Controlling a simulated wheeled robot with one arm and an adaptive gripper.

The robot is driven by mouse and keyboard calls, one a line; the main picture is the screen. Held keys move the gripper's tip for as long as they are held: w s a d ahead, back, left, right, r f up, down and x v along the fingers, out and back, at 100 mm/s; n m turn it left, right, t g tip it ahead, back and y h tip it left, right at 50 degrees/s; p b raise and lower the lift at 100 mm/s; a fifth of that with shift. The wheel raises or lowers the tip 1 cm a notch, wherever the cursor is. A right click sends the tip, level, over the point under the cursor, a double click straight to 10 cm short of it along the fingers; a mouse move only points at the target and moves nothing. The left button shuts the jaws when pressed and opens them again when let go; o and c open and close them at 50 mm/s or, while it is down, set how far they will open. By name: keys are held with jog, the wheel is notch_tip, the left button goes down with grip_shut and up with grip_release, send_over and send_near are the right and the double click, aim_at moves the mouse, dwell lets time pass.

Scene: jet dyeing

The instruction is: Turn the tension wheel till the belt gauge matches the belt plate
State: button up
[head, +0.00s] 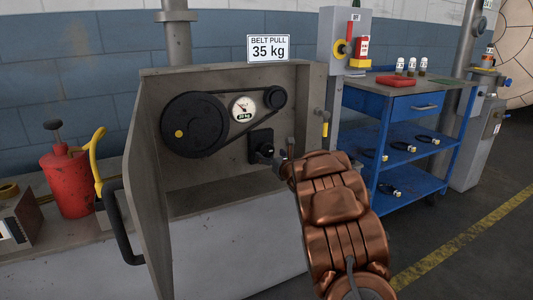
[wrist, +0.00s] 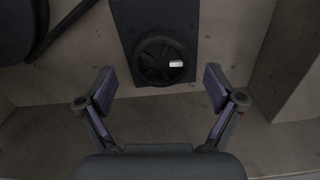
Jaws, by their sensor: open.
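The belt plate (head: 268,48) reads "BELT PULL 35 kg" and stands on top of the open grey housing. The belt gauge (head: 243,109) is a round white dial inside, with a needle and a small readout that seems to show 20 kg. The tension wheel (wrist: 150,62) is a black spoked wheel with a small light mark right of its hub, on a dark mounting plate (head: 260,141). My gripper (wrist: 159,74) is open and empty, facing the wheel, one finger to each side and apart from it. In the head view my arm partly hides the gripper.
A black belt joins a large pulley (head: 195,125) and a small pulley (head: 275,97). The housing's open door (head: 147,200) stands at left. A red can (head: 66,180) is farther left. A blue trolley (head: 395,105) stands right, beside a grey control box (head: 343,35).

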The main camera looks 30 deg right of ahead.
aim_at(267, 151)
jog(key=shift+w+d+b, duration=0.2)
jog(key=shift+w+b, duration=0.1)
jog(key=shift+w, duration=1.6)
jog(key=shift+r, duration=0.1)
jog(key=c, duration=1.1)
jog(key=shift+c, duration=0.2)
